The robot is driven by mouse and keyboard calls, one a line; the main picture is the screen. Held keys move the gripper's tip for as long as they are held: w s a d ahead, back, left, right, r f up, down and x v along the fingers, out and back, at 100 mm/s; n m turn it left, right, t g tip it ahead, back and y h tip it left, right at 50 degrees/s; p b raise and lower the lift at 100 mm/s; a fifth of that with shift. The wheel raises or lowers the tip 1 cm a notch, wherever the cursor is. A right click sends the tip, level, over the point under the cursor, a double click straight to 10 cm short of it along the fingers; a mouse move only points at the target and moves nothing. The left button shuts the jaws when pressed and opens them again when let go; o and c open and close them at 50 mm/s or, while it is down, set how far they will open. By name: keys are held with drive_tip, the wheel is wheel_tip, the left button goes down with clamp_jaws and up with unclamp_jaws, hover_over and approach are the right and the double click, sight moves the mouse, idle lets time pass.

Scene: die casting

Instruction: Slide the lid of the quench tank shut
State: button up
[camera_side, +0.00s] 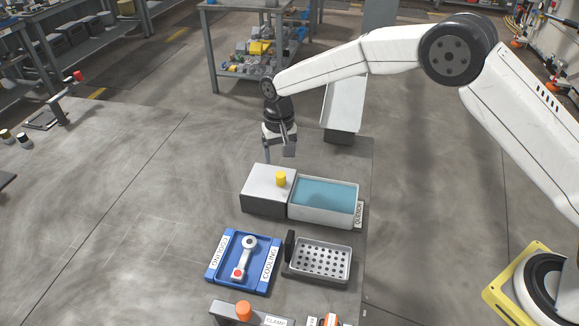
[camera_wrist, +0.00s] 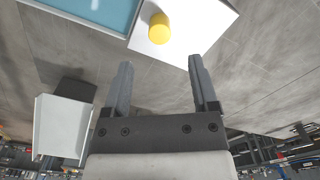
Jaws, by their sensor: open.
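The quench tank (camera_side: 325,215) is a grey box full of blue liquid; its open top also shows in the wrist view (camera_wrist: 92,14). The lid (camera_side: 257,180) is a pale flat plate with a yellow knob (camera_side: 281,179) on top. It lies to the left of the liquid, which is uncovered. In the wrist view the lid (camera_wrist: 205,30) and its yellow knob (camera_wrist: 159,28) are at the top, beyond the fingertips. My gripper (camera_side: 280,155) is open and empty, above and behind the lid. Its two fingers (camera_wrist: 160,65) are apart with nothing between them.
A blue cooling tray (camera_side: 214,268) holding a metal part (camera_side: 242,262) and a perforated grey basket (camera_side: 320,262) stand in front of the tank. An orange-knobbed clamp (camera_side: 244,309) is at the front edge. A white chute (camera_side: 343,105) stands behind. The surface left of the lid is clear.

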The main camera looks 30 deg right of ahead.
sight(281, 174)
drive_tip(key=shift+f, duration=0.15)
drive_tip(key=shift+f, duration=3.75)
clamp_jaws()
